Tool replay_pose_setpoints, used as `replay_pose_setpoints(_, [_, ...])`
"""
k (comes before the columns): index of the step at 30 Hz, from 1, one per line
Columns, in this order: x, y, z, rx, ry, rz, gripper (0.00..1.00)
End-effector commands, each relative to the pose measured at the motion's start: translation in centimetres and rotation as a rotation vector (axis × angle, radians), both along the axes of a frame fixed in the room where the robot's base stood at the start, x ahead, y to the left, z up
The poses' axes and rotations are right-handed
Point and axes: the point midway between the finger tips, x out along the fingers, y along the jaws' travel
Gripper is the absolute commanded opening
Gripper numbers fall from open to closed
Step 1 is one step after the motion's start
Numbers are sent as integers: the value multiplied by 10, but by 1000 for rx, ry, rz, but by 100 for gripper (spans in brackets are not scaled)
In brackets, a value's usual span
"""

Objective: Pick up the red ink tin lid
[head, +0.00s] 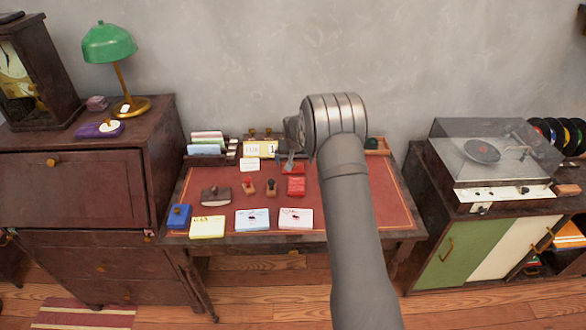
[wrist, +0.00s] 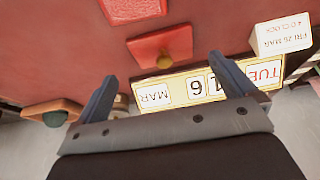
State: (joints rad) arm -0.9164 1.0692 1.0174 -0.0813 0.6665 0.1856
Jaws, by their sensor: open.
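The red ink tin lid (wrist: 160,46) is a flat red square with a brass knob, lying on the red desk top. In the head view the lid (head: 293,168) lies behind the red ink tin (head: 296,187). In the wrist view the red ink tin (wrist: 133,10) is at the top edge, apart from the lid. My gripper (wrist: 163,72) is open and empty, with the lid lying ahead between the lines of its two fingers. In the head view my gripper (head: 289,156) is near the lid, partly hidden by my wrist.
A desk calendar (wrist: 185,90) stands just behind the lid, and a small white card block (wrist: 282,35) is to its right in the wrist view. Stamps, card stacks and a blue tin (head: 179,216) occupy the desk's left half. The right side (head: 391,205) is clear.

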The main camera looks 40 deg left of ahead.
Motion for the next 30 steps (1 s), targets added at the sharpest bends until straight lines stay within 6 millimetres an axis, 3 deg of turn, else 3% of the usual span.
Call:
replay_pose_setpoints(9, [7, 14, -38, 1, 1, 0, 100])
replay_pose_setpoints(18, [8, 15, -41, 0, 0, 1, 100])
replay_pose_setpoints(19, [8, 15, -41, 0, 0, 1, 98])
replay_pose_setpoints(25, [8, 14, -41, 0, 0, 1, 59])
replay_pose_setpoints(30, [8, 15, -41, 0, 0, 1, 55])
